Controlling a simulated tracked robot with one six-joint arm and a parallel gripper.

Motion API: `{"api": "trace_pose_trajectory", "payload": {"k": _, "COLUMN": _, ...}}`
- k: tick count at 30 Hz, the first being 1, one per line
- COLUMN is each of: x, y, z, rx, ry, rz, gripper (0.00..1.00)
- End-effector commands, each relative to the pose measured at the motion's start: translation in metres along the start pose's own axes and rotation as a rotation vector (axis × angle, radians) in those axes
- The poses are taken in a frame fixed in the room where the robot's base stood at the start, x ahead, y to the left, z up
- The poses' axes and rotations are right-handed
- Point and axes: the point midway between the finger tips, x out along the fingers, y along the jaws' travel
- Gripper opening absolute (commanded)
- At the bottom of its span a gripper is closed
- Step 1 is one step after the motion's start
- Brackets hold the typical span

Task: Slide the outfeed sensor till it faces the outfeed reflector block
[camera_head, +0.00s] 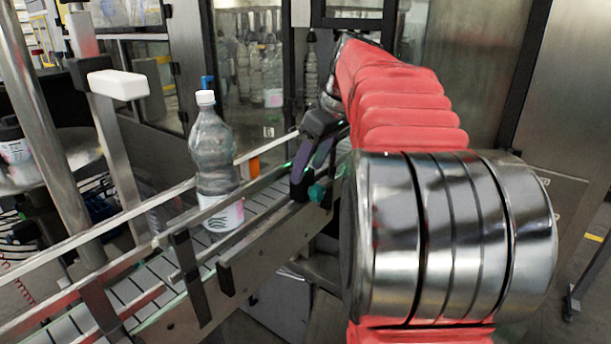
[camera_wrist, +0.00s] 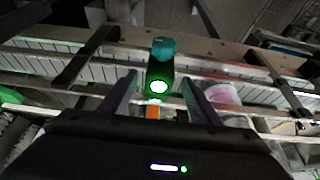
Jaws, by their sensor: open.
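A dark block with a teal knob and a glowing green-white spot, which looks like the outfeed sensor (camera_wrist: 160,69), sits at the conveyor rail in the wrist view. Its teal knob also shows beside my gripper in the head view (camera_head: 317,193). A small orange block, apparently the outfeed reflector block (camera_wrist: 153,112), appears just below the lit spot in the wrist view. In the head view it is at the far rail behind the bottle (camera_head: 254,168). My gripper (camera_wrist: 159,80) is open, with one finger on each side of the sensor. I cannot tell whether either finger touches it.
A clear bottle with a white cap (camera_head: 213,150) stands upright on the slatted conveyor (camera_head: 137,290), left of my gripper. Metal guide rails and dark brackets (camera_head: 188,275) line the belt. A white box-shaped head on a post (camera_head: 118,84) stands at left. Glazed machine doors are behind.

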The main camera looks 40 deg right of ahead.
Motion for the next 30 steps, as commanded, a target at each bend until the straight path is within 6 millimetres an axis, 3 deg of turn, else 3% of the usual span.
{"api": "trace_pose_trajectory", "payload": {"k": 9, "x": -0.057, "y": 0.001, "z": 0.000, "rx": 0.001, "ry": 0.002, "rz": 0.003, "gripper": 0.56}}
{"api": "trace_pose_trajectory", "payload": {"k": 15, "x": -0.082, "y": 0.001, "z": 0.000, "rx": 0.000, "ry": 0.000, "rz": 0.001, "gripper": 0.56}}
{"api": "trace_pose_trajectory", "payload": {"k": 30, "x": -0.091, "y": 0.000, "z": 0.000, "rx": 0.000, "ry": 0.000, "rz": 0.000, "gripper": 0.56}}
